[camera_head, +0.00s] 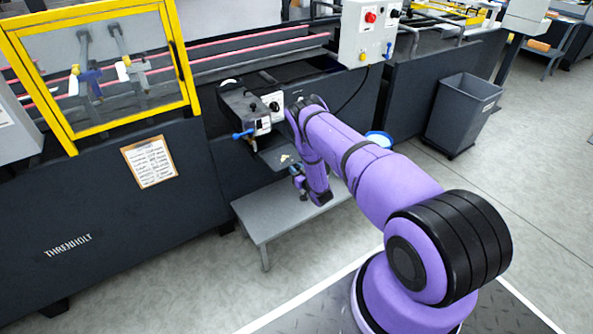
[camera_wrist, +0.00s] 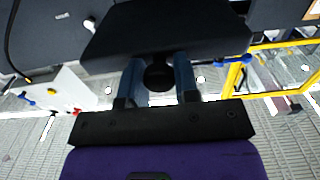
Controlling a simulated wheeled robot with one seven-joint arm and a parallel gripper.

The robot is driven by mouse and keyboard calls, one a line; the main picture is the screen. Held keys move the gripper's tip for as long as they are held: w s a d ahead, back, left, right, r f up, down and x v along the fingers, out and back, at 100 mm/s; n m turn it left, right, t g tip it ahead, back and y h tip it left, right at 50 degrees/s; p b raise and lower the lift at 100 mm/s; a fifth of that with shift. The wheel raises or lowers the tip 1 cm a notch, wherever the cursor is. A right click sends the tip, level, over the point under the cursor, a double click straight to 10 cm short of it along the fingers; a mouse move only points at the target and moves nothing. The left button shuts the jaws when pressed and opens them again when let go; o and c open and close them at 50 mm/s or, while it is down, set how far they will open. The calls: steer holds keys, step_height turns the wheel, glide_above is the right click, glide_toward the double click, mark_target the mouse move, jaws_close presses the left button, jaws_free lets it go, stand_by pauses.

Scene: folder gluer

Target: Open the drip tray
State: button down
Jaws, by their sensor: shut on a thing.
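The drip tray (camera_head: 273,151) is a dark, shallow tray below the glue unit (camera_head: 248,110). In the head view it sticks out from under the unit, and pale spots show on it. Its dark front (camera_wrist: 165,30) fills the upper middle of the wrist view, with a round black knob (camera_wrist: 158,75) on it. My gripper (camera_wrist: 158,88) is shut on the knob, one blue-grey finger on each side. In the head view my gripper (camera_head: 297,172) is at the tray's front, and my arm hides part of that area.
A grey step or low bench (camera_head: 270,215) stands below the tray. A blue-handled lever (camera_head: 242,134) is on the glue unit. A yellow-framed guard (camera_head: 100,70) is at left, a control box (camera_head: 368,30) above, a grey bin (camera_head: 462,112) at right.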

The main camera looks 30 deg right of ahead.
steer(key=c, duration=0.9)
jaws_free()
steer(key=shift+o, duration=0.2)
steer(key=s, duration=1.1)
steer(key=shift+d, duration=0.2)
steer(key=shift+w, duration=0.1)
